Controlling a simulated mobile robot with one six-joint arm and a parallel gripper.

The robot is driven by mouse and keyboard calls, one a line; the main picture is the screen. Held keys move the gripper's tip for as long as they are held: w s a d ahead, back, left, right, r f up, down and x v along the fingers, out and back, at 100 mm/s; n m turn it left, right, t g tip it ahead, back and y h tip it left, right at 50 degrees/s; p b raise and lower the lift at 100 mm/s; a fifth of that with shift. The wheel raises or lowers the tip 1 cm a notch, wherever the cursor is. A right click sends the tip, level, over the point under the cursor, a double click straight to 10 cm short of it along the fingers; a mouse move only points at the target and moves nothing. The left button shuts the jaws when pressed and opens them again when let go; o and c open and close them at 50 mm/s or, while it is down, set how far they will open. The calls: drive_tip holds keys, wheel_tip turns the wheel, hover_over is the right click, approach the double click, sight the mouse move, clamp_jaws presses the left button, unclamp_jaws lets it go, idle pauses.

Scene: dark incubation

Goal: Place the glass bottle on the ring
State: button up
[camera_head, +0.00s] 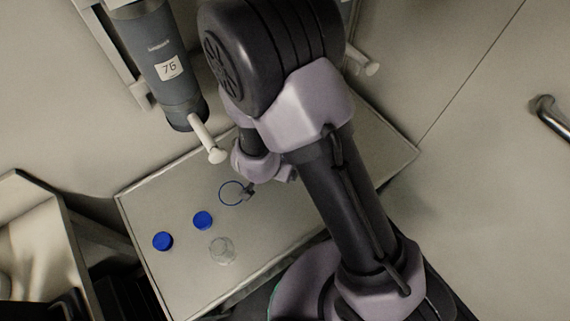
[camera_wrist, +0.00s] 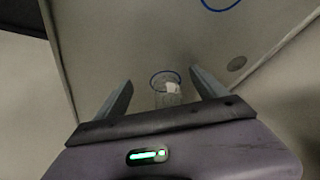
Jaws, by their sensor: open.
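The clear glass bottle (camera_head: 222,251) stands on the light tabletop (camera_head: 285,215) in the head view. In the wrist view, a clear glass vessel with a blue rim and a white patch (camera_wrist: 168,97), which looks like the bottle, shows between the fingers of my gripper (camera_wrist: 161,79). My gripper is open, with a finger on each side of it in the picture; how far off it is I cannot tell. A thin blue ring (camera_head: 221,199) lies above the bottle in the head view, and part of a blue loop (camera_wrist: 222,8) shows at the wrist view's top edge.
Two blue caps, one (camera_head: 203,221) nearer the ring and one (camera_head: 163,241) further left, lie on the tabletop. A grey cylinder marked 76 (camera_head: 165,65) with a white spout hangs at the upper left. A small round grey disc (camera_wrist: 236,63) lies right of the fingers.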

wheel_tip(320, 180, up, 22)
drive_tip(key=w+r+t+y, duration=0.1)
drive_tip(key=w+y, duration=0.1)
drive_tip(key=y, duration=0.3)
drive_tip(key=s+d+r+h, duration=0.1)
drive_tip(key=s+d+r, duration=0.45)
drive_tip(key=s, duration=0.25)
drive_tip(key=s+d+r, duration=0.5)
drive_tip(key=s+d, duration=0.1)
drive_tip(key=s, duration=0.1)
drive_tip(key=shift+t, duration=0.3)
drive_tip(key=shift+f+b, duration=2.05)
drive_tip(key=shift+f, duration=0.15)
